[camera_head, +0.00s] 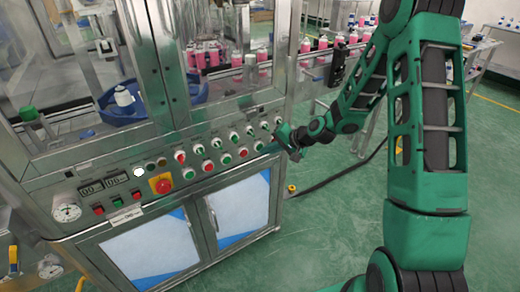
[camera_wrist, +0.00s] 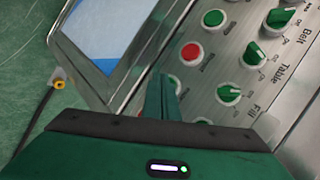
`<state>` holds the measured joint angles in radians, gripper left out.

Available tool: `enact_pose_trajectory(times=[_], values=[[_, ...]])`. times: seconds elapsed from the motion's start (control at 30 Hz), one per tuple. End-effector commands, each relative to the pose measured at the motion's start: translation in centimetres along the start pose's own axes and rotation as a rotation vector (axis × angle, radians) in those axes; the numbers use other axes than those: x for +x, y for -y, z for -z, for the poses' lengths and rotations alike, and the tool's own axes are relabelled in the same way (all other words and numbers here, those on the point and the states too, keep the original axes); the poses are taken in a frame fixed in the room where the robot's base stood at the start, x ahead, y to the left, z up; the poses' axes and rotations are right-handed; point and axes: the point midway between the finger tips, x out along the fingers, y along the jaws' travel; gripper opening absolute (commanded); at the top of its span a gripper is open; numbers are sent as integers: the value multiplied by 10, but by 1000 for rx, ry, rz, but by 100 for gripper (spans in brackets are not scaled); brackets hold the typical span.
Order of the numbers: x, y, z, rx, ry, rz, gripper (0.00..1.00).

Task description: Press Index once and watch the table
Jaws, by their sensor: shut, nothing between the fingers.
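My gripper (camera_head: 293,152) is at the right end of the machine's control panel (camera_head: 100,215). In the wrist view its closed green fingers (camera_wrist: 160,94) point at the panel, beside a red button (camera_wrist: 191,53) and a green button that they partly cover. I cannot tell whether they touch it. Another green button (camera_wrist: 213,18) is farther up the row. Green knobs stand alongside, by the words Belt, Table and Fill, such as the Fill knob (camera_wrist: 229,95). No Index label is readable. A blue round table (camera_head: 120,112) behind the glass carries a white bottle (camera_head: 124,96).
A red emergency button on a yellow plate (camera_head: 161,184) is on the panel's left part. Pink bottles (camera_head: 213,55) stand in rows behind the machine and on the conveyor at the right. A dark cable (camera_head: 335,178) lies on the open green floor.

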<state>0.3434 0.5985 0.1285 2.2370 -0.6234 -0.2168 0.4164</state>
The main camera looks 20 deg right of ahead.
Motion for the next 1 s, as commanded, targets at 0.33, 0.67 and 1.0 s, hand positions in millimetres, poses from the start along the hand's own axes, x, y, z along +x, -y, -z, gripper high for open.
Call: enact_pose_trajectory(times=[0.33, 0.67, 1.0], values=[[1, 0, 0, 0, 0, 0, 0], [3, 2, 2, 0, 0, 0, 0], [5, 4, 4, -1, 0, 0, 0]])
